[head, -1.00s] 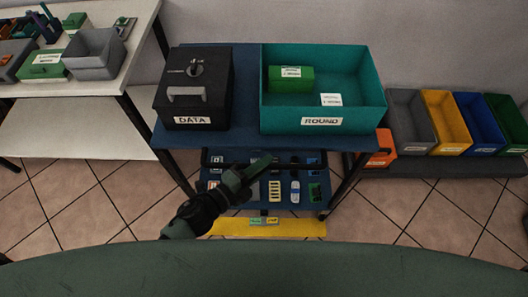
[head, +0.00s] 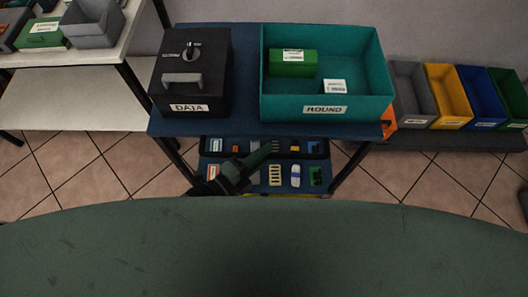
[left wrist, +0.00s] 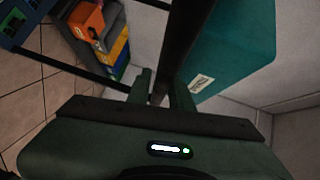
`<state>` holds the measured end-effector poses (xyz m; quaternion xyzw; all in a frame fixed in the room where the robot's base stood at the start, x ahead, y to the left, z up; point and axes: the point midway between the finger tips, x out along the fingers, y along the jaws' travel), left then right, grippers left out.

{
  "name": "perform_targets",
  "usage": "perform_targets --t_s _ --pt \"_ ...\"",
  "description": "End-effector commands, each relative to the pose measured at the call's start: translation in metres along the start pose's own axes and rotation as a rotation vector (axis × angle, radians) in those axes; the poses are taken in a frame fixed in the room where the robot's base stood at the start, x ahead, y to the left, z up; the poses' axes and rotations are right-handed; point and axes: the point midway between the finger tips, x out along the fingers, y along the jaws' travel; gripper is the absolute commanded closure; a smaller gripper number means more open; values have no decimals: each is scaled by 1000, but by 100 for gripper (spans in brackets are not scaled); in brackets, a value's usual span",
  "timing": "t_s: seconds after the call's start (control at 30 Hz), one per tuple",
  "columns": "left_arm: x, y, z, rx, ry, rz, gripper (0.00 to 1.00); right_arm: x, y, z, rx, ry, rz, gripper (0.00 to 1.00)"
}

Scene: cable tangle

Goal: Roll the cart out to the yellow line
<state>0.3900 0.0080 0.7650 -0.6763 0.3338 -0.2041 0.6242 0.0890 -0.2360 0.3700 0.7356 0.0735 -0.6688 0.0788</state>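The cart (head: 245,75) has a blue top and dark legs and stands in front of me in the head view. My left gripper (head: 265,152) is at the cart's near side. In the left wrist view a dark bar of the cart (left wrist: 185,45) runs between its fingers (left wrist: 163,90), which look closed around it. The yellow line (head: 318,196) shows only as a thin sliver; my body hides most of it. My right gripper is in neither view.
A lower blue shelf (head: 318,177) holds several small parts. Grey, yellow, blue and green bins (head: 448,122) stand at the right by the wall. A white table (head: 90,58) with a grey bin (head: 92,30) is at the left. Tiled floor (head: 110,165) is open on both sides.

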Motion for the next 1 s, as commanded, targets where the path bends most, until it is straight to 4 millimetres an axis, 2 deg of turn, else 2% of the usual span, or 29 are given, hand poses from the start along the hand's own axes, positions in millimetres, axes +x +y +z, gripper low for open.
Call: perform_targets --t_s 0.33,0.43,0.8,1.0 --pt "0 -1 0 0 1 -2 62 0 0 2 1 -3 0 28" --pt "-6 0 0 0 0 -1 62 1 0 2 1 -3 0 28" --pt "-64 2 0 -1 0 2 62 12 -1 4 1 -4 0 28" --pt "-78 0 0 0 1 0 62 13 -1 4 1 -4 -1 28"
